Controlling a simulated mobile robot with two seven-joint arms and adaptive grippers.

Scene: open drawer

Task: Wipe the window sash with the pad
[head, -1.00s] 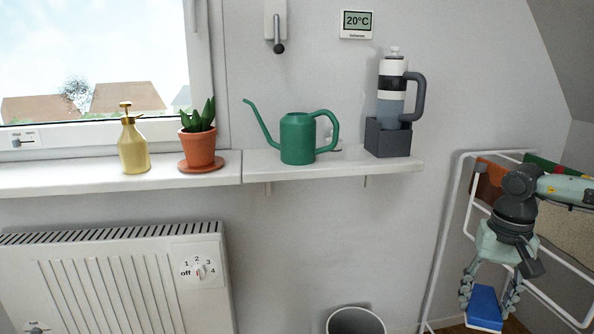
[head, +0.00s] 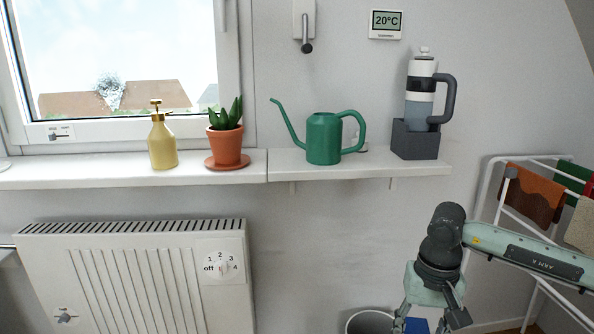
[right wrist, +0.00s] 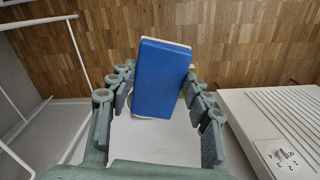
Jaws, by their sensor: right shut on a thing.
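The window sash (head: 232,75) is the white frame around the glass at the upper left of the head view. The pad is a blue block with a pale edge; in the right wrist view the pad (right wrist: 160,78) sits between the fingers. Only a small blue part of it shows at the bottom of the head view (head: 416,326). My right gripper (right wrist: 158,90) is shut on the pad, low in front of the wall and well to the right of the window. In the head view the fingertips are cut off by the bottom edge. My left gripper is in neither view.
On the sill stand a yellow spray bottle (head: 162,142), a potted plant (head: 227,142), a green watering can (head: 324,140) and a bottle in a grey holder (head: 415,143). A radiator (head: 130,280) is below. A bin (head: 370,322) and drying rack (head: 488,200) are right.

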